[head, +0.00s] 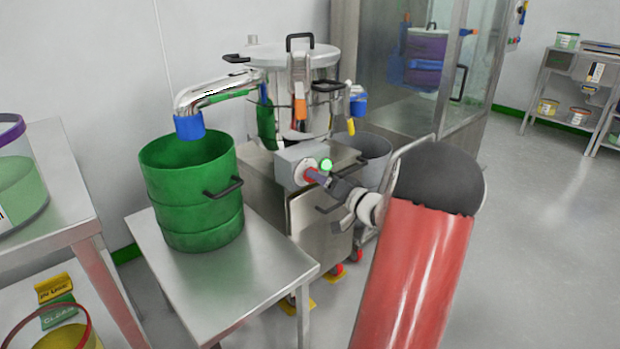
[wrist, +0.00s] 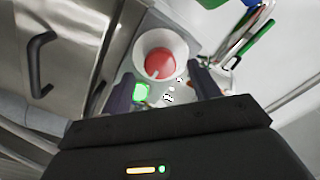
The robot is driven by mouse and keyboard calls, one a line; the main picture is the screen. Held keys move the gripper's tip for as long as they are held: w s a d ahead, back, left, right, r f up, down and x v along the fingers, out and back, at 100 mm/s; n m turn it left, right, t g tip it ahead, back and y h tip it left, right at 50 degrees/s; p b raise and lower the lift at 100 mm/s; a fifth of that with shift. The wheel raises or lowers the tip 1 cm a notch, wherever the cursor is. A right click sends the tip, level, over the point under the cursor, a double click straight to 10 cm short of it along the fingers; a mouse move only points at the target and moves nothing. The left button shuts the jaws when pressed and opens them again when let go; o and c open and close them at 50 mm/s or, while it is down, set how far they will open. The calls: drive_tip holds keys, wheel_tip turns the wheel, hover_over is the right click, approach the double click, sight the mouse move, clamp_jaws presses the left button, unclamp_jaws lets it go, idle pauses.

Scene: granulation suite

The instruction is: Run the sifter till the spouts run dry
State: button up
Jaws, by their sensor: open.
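The sifter (head: 310,85) is a steel drum with a clamped lid on a steel cabinet. Its bent steel spout (head: 215,92) ends in a blue sleeve (head: 188,127) above a green drum (head: 190,190). A second blue-ended outlet (head: 357,102) is at its right, above a grey bin (head: 372,150). No falling material is visible at either. The control box (head: 294,163) carries a green lit button (head: 326,164) and a red button (head: 312,174). My gripper (head: 330,180) is open at the box; the wrist view shows the red button (wrist: 160,63) ahead of its fingers (wrist: 163,88) and the lit green button (wrist: 141,92).
The green drum stands on a steel table (head: 225,290). A clear tub of green material (head: 20,180) is on the left bench. A glass-fronted booth (head: 420,70) stands behind. Shelving (head: 575,85) is at the far right. The floor at right is clear.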

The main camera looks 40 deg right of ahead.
drive_tip(key=shift+w+a, duration=0.1)
drive_tip(key=shift+w, duration=1.45)
drive_tip(key=c, duration=1)
drive_tip(key=shift+o, duration=0.2)
drive_tip(key=shift+n, duration=0.3)
drive_tip(key=shift+f+n+b, duration=0.1)
drive_tip(key=shift+n+b, duration=6.2)
drive_tip(key=shift+n, duration=2.3)
